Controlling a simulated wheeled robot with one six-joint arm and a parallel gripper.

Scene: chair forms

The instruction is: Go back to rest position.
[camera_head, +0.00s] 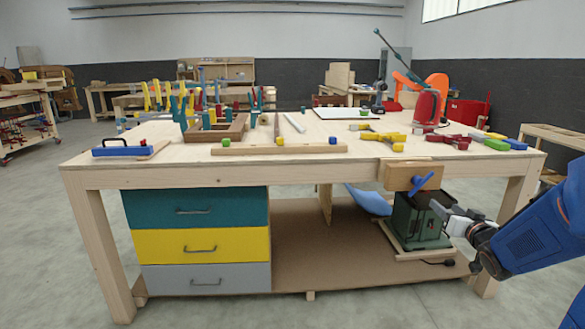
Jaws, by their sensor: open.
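My blue arm comes in from the lower right. My gripper (440,210) is at its end, in front of the right part of the workbench, a little below the table top. It is small in the picture, and it looks open and empty. The workbench (310,178) is wooden and fills the middle of the view. A wooden vise with a blue handle (424,183) is on its front edge, just above and left of my gripper. Behind my gripper, a dark green machine (417,226) stands on the lower shelf. I cannot tell the exact gap between them.
The table top carries a tool rack (214,130), a blue plane (123,151), yellow clamps (383,139), a red machine (426,106) and small coloured blocks. Teal, yellow and grey drawers (200,245) are shut under the left side. The floor in front is clear.

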